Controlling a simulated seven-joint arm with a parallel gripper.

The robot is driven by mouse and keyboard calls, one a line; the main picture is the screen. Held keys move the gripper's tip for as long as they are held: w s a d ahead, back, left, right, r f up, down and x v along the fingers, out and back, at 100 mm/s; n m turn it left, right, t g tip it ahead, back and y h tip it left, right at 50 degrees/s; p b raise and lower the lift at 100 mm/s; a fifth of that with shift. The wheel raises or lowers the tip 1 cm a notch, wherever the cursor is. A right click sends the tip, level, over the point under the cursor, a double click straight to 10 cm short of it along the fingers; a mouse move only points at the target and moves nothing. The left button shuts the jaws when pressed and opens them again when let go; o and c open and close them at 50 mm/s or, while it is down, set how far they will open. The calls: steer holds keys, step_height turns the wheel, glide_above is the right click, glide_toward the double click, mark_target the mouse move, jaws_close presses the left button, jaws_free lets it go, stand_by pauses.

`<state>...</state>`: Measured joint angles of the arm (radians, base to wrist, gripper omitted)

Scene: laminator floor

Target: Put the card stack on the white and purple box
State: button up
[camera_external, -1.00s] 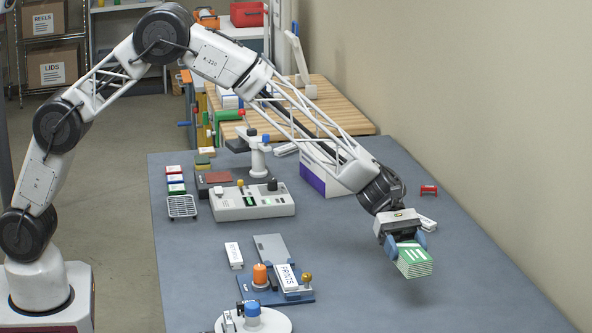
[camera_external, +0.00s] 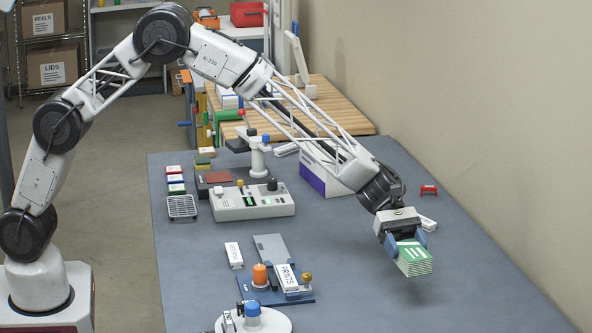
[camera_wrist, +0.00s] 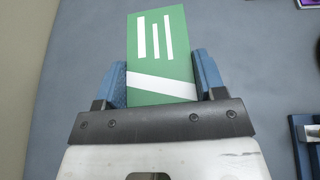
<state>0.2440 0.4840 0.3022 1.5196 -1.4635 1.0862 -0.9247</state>
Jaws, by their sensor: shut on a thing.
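The card stack (camera_external: 415,259) is green with white stripes on top and layered white edges. My gripper (camera_external: 405,245) is shut on it, with a blue finger on each side, and holds it above the right part of the grey table. In the wrist view the card stack (camera_wrist: 160,55) lies between the two fingers of my gripper (camera_wrist: 163,85) and sticks out past their tips. The white and purple box (camera_external: 318,178) stands farther back on the table, to the left of the gripper. My forearm hides part of the box, including some of its top.
A grey control panel (camera_external: 255,203) stands left of the box, with a white stand (camera_external: 258,155) behind it. A blue fixture with a PRINTS box (camera_external: 287,278) is at the front. A small red item (camera_external: 429,190) lies near the right edge. The table's front right is clear.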

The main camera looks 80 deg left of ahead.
steer(key=w+a+r+n+t+y, duration=0.1)
steer(key=w+a+r+n+t, duration=0.15)
steer(key=a, duration=1.55)
steer(key=w+a+r+n+t, duration=0.2)
steer(key=w+a+r, duration=0.1)
steer(key=a, duration=1.5)
steer(key=s+a+r+n+t+y, duration=0.1)
steer(key=s+a+r, duration=0.1)
steer(key=a, duration=0.9)
steer(key=s+a+r+n+t+y, duration=0.1)
steer(key=s+a+r, duration=0.1)
steer(key=a, duration=1)
steer(key=s+a+r+n+t+y, duration=0.1)
steer(key=s+a+t, duration=0.1)
steer(key=a, duration=0.9)
steer(key=shift+s+a+r+n, duration=0.35)
steer(key=shift+s+r, duration=0.05)
steer(key=shift+s, duration=0.35)
steer(key=shift+f, duration=3.15)
steer(key=shift+f, duration=0.1)
steer(key=shift+f, duration=1.8)
